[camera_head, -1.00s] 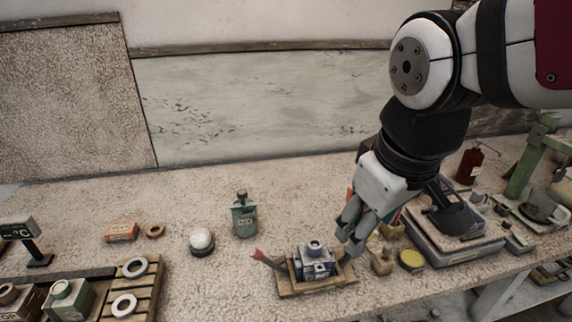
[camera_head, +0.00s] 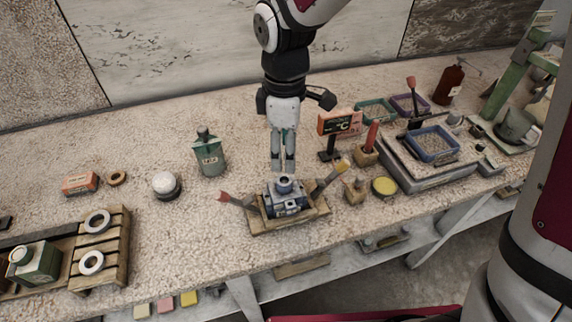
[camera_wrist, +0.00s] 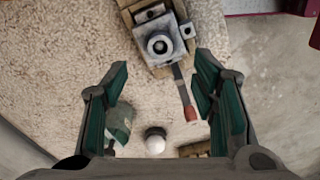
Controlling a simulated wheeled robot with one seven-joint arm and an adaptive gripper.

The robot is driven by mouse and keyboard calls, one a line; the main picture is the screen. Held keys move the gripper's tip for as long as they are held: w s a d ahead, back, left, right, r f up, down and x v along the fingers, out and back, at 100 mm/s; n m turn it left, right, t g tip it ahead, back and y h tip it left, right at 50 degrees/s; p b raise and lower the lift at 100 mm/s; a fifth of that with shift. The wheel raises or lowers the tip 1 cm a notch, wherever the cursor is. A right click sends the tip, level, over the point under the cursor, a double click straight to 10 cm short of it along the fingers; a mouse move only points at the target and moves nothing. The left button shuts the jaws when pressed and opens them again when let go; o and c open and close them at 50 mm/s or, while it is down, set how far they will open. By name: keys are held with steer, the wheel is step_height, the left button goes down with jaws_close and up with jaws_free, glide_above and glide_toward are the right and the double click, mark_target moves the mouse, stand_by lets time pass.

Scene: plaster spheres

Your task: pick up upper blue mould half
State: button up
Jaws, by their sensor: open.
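The blue mould (camera_head: 283,205) sits in a wooden tray (camera_head: 290,226) near the bench's front edge. Its upper half has a round collar (camera_head: 285,183) with a hole on top. In the wrist view the mould (camera_wrist: 160,42) looks greyish and lies at the top middle, beyond my fingertips. I cannot clearly make out the seam between its halves. My gripper (camera_head: 283,168) points down just above and behind the mould in the head view. In the wrist view my gripper (camera_wrist: 162,78) has its green-padded fingers wide apart with nothing held between them.
Red-tipped (camera_head: 225,197) and yellow-tipped (camera_head: 341,166) tools lean at the tray's sides. A yellow-lidded pot (camera_head: 384,186) and a scale with a blue tray (camera_head: 433,143) stand right.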

mark_target(285, 182)
step_height(285, 182, down, 10)
steer(key=shift+f, duration=0.25)
stand_by(0.3)
jaws_close()
